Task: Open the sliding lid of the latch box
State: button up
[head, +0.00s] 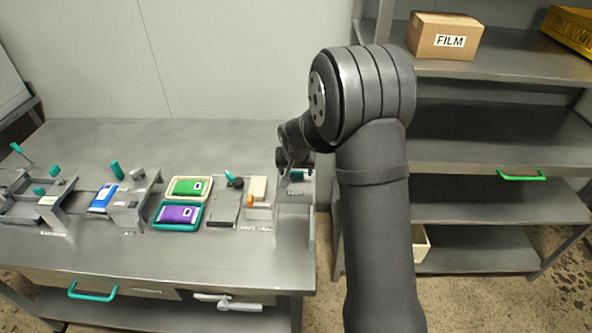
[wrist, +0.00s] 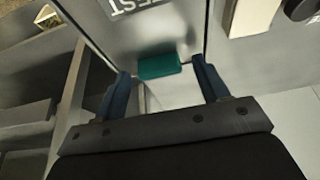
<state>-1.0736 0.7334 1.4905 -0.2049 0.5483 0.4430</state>
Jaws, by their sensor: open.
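The latch box (head: 295,208) stands at the right end of the steel table, a grey metal box with a small label on it. A teal handle (wrist: 159,66) sits on its grey lid (wrist: 150,35) in the wrist view, and a bit of teal shows under my gripper in the head view. My gripper (wrist: 160,78) is open, with one blue finger on each side of the handle. I cannot tell whether the fingers touch it. In the head view my gripper (head: 291,163) is just above the box and hides part of its top.
Left of the box are a pale block (head: 258,188), a grey plate with a black knob (head: 235,182), a green pouch (head: 188,187) and a purple pouch (head: 178,214) in trays. A shelf rack (head: 470,170) stands right. The table's back is clear.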

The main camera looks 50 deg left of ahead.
aim_at(295, 203)
jog(key=shift+f, duration=0.1)
jog(key=shift+c, duration=0.5)
jog(key=c, duration=1.3)
jog(key=s+d, duration=0.8)
jog(key=shift+s+d, duration=0.1)
jog(key=o, duration=1.4)
jog(key=v, duration=1.7)
jog(key=shift+r, duration=0.2)
